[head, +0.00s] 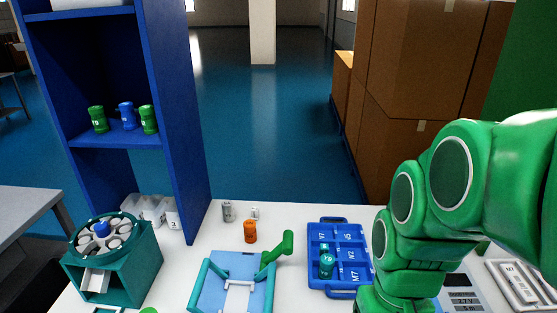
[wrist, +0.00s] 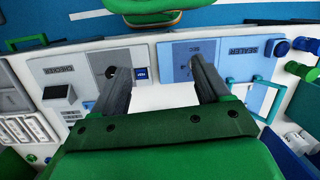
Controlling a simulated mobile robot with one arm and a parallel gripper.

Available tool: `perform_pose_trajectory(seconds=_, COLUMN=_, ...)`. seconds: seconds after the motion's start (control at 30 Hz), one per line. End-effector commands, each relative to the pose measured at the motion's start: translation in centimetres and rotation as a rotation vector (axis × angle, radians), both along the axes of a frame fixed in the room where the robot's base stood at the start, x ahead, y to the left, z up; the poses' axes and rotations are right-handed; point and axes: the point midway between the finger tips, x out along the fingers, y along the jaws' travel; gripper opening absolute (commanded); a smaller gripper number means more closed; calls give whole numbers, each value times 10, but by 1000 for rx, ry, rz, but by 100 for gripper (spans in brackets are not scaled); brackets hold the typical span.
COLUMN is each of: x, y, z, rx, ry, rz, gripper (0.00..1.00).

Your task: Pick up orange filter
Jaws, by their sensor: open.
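The orange filter (head: 250,231) is a small orange cylinder standing upright on the white table, right of the blue shelf's foot, in the head view. Behind it stand a grey cylinder (head: 228,211) and a smaller white-grey piece (head: 255,212). I do not see the orange filter in the wrist view. My gripper (wrist: 158,64) is open, its two dark fingers wide apart with nothing between them, above a bench with device panels. In the head view my green arm fills the right side and my gripper does not show.
A blue sectioned tray (head: 313,261) holding a teal piece lies right of the filter. A teal carousel machine (head: 133,265) stands left. The blue shelf (head: 172,110) rises behind left.

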Motion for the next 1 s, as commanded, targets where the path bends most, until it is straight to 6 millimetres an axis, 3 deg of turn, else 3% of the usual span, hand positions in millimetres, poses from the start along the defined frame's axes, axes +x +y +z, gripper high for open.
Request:
perform_pose_trajectory(seconds=0.53, x=101, y=67, z=6, rx=295, ry=30, rz=357, gripper=76)
perform_pose_trajectory(seconds=1.0, x=189, y=121, z=-4, rx=561, ry=-18, rz=630, gripper=76)
